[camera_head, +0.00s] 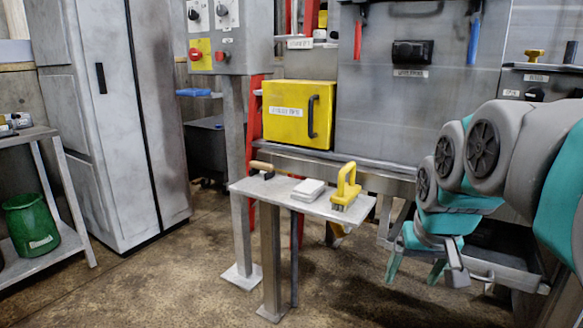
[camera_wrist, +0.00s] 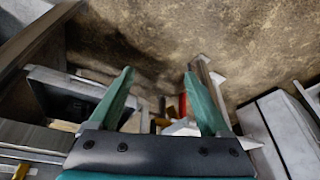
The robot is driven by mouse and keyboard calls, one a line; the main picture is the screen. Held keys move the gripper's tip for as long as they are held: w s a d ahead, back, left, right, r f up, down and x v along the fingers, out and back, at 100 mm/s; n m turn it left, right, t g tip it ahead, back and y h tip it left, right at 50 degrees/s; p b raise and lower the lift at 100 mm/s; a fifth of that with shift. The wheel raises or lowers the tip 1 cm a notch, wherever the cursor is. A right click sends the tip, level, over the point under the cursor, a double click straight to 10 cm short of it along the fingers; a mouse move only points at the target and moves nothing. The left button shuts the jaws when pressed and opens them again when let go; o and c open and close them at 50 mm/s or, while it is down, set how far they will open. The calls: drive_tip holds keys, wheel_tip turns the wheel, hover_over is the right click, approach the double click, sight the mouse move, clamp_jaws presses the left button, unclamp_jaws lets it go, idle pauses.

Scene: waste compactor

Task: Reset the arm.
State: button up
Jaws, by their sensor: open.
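My arm (camera_head: 485,150), grey and teal, is folded at the right of the head view. My gripper (camera_head: 412,278) hangs from it with its teal fingers pointing down, right of the small metal table. In the wrist view my gripper (camera_wrist: 158,74) shows two teal fingers spread wide apart. Nothing is between them but the view of the floor and items beyond. The gripper is open and empty.
The small table (camera_head: 240,187) bears a wooden-handled tool (camera_head: 262,167), a white block (camera_head: 308,188) and a yellow-handled brush (camera_head: 347,184). A yellow box (camera_head: 280,108) and grey machine panel (camera_head: 385,95) stand behind. A cabinet (camera_head: 95,130) and green bin (camera_head: 32,222) are left. Floor (camera_head: 170,285) is clear in front.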

drive_tip(key=s+a+f+g, duration=0.2)
drive_tip(key=s+f, duration=0.3)
drive_tip(key=s, duration=0.3)
drive_tip(key=s+a+f+n+g, duration=0.1)
drive_tip(key=s+a+f+g, duration=0.1)
drive_tip(key=s+f, duration=0.3)
drive_tip(key=s+a+f+g, duration=0.1)
drive_tip(key=s+f, duration=0.4)
drive_tip(key=s, duration=0.5)
drive_tip(key=shift+s+a+n+g, duration=0.3)
drive_tip(key=shift+a+g, duration=0.1)
drive_tip(key=shift+a, duration=0.2)
drive_tip(key=shift+c, duration=0.2)
idle(2.6)
